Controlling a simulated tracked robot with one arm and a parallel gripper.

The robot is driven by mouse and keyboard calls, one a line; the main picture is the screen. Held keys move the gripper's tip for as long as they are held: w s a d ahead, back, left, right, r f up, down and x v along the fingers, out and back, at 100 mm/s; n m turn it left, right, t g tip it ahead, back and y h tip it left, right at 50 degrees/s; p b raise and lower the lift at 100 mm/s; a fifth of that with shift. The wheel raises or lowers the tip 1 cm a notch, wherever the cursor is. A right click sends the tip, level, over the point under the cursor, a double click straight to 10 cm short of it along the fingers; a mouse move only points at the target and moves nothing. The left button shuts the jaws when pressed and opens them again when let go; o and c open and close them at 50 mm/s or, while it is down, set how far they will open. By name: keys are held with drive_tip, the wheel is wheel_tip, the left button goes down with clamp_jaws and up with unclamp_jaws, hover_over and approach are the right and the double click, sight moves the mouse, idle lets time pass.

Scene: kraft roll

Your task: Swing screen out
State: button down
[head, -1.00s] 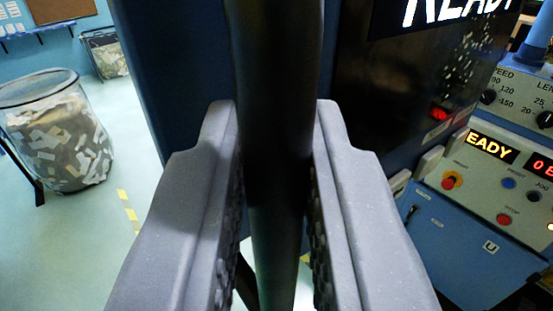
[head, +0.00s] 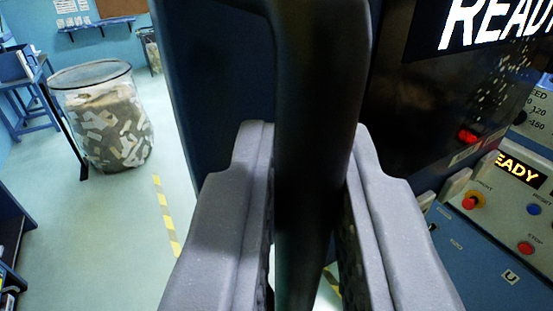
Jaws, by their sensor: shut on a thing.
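The screen (head: 425,110) is a dark panel on the right, with large white letters reading READY along its top and a small red light lower down. Its dark blue side or back (head: 215,80) shows to the left. A thick black upright bar (head: 315,110) runs down the middle in front of it and bends over at the top like a handle. My gripper (head: 310,180) has grey fingers on either side of this bar and is shut on it. The bar's lower part between the fingers is partly hidden.
A blue control cabinet (head: 470,255) with buttons and a small lit display stands at the right, close by the screen. A clear bin of paper scraps (head: 110,125) stands on the left. Pale floor (head: 105,230) with a yellow striped line is open between.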

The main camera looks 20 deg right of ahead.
drive_tip(key=shift+s+d+r+h, duration=0.15)
drive_tip(key=shift+s+h, duration=0.15)
drive_tip(key=shift+s, duration=0.15)
drive_tip(key=c, duration=1.5)
unclamp_jaws()
drive_tip(key=shift+s+d, duration=0.2)
drive_tip(key=shift+d, duration=0.1)
drive_tip(key=shift+a, duration=0.1)
drive_tip(key=shift+f, duration=0.2)
